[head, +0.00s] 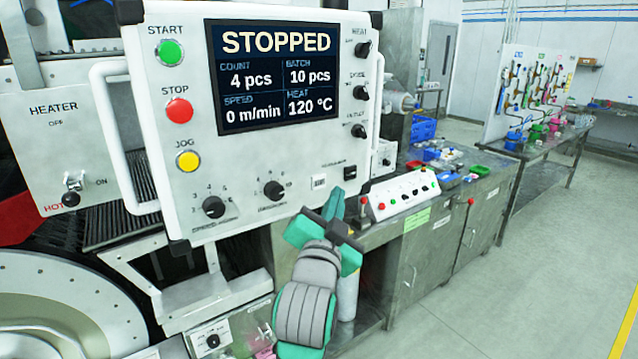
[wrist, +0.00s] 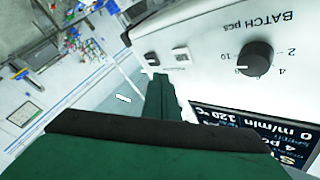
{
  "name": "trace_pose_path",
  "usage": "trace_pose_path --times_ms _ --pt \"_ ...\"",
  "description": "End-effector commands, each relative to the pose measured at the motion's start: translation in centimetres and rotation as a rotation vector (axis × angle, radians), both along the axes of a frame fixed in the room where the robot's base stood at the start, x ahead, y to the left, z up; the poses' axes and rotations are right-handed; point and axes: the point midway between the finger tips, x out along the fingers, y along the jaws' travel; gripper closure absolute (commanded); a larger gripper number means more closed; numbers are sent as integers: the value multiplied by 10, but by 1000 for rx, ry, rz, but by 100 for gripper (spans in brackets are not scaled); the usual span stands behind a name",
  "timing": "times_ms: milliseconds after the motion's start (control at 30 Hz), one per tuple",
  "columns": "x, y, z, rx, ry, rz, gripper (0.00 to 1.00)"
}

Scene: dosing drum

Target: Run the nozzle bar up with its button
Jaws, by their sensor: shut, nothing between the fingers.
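The white control panel (head: 270,150) fills the middle of the head view. My gripper (head: 337,200), green with a dark crosspiece, is shut and empty just below these two. In the wrist view, the panel is upside down. The shut fingers (wrist: 160,78) point toward the dark button (wrist: 152,58), close to it. I cannot tell whether they touch it. The nozzle bar cannot be made out.
The batch knob (head: 274,190) is left of my gripper. A white handle (head: 120,140) runs along the panel's left edge. A steel bench (head: 430,240) with a sloped button box (head: 405,195) stands behind, to the right. The floor (head: 540,270) at the right is clear.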

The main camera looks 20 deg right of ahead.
Motion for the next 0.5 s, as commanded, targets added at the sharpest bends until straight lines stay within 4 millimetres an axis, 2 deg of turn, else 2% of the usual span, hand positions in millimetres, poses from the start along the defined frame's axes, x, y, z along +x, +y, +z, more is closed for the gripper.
trace_pose_path --times_ms 233,500 --pt "23 8 0 0 0 1 100" --pt "30 8 0 0 -1 -3 100"
